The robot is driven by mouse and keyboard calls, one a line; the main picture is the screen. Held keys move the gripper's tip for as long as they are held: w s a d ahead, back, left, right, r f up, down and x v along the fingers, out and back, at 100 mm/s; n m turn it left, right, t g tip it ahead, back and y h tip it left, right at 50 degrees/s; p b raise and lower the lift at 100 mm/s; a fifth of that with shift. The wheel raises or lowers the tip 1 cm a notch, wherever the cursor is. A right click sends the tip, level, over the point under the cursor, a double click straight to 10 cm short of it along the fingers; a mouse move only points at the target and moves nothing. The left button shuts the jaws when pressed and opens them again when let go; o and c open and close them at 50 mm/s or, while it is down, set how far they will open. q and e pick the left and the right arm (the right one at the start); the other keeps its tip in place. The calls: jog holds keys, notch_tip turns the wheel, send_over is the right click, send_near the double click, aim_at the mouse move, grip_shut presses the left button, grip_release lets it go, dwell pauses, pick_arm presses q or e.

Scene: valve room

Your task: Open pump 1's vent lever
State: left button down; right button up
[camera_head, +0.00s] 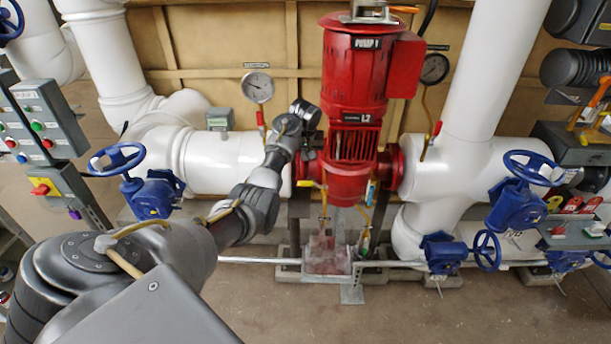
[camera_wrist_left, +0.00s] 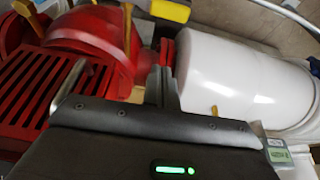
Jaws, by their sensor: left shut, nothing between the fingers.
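Pump 1 (camera_head: 365,65) is the red upright machine at the middle of the head view. A short yellow lever (camera_head: 308,184) is on its lower left side, just below my left wrist. A yellow handle at the top edge of the left wrist view (camera_wrist_left: 170,10) looks like the same lever; I cannot tell for certain that it is the vent lever. My left gripper (camera_wrist_left: 162,86) is shut and empty, beside the red pump casing and apart from the yellow handle. In the head view its fingers are hidden by my wrist. My right gripper is not in view.
A white pipe (camera_head: 225,158) runs into the pump from the left, with a gauge (camera_head: 257,87) above it. Blue handwheels (camera_head: 117,159) stand left and right. A control box (camera_head: 45,118) is at far left. The floor in front (camera_head: 420,315) is clear.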

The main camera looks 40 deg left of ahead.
aim_at(313, 185)
pick_arm(q)
notch_tip(313, 185, down, 8)
jog(key=s+p, duration=0.1)
jog(key=p, duration=0.3)
jog(key=shift+d+p, duration=0.3)
jog(key=shift+d, duration=0.05)
dwell(0.4)
